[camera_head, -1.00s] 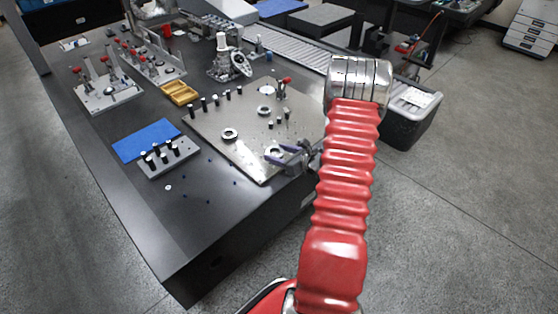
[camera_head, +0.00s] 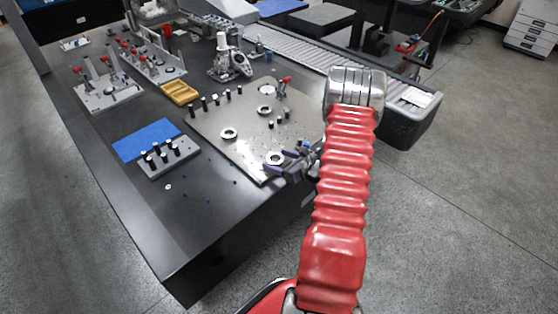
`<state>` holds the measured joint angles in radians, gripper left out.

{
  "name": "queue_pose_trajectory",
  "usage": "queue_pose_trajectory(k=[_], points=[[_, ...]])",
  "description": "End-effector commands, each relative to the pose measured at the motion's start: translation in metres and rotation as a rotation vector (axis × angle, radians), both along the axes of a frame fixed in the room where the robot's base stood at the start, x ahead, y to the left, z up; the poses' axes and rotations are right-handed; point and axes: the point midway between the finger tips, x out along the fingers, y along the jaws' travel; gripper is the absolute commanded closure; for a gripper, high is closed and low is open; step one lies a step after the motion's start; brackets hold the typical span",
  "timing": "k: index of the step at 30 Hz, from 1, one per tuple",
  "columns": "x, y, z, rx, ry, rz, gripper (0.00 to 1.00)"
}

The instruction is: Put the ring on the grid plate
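The grid plate (camera_head: 215,117) is a large flat metal plate on the dark table. Three pale rings lie on it: one ring (camera_head: 275,158) near its front right corner, another ring (camera_head: 229,134) left of it, and a third ring (camera_head: 264,110) further back. I cannot tell which one the task means. My gripper (camera_head: 281,162) is low over the front right corner of the plate, its purple-tipped fingers apart. The fingers are right beside the front right ring; I cannot tell whether they touch it. Nothing shows held. My red arm hides the plate's right edge.
Black posts (camera_head: 216,99) stand along the plate's back left edge, and a red-handled clamp (camera_head: 285,82) at its back. A pin block (camera_head: 170,157), blue mat (camera_head: 146,140) and yellow tray (camera_head: 180,93) lie left. The table's front left is mostly clear.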

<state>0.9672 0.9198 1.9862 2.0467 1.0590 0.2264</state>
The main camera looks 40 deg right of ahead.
Motion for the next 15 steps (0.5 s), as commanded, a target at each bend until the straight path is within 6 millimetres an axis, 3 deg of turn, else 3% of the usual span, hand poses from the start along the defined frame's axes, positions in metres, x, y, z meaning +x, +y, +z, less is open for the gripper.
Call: queue_pose_trajectory(k=[11,15], points=[[-0.001,0.0,0.002,0.0,0.0,-0.001,0.28],[-0.013,-0.002,0.007,0.0,0.0,-0.003,0.28]])
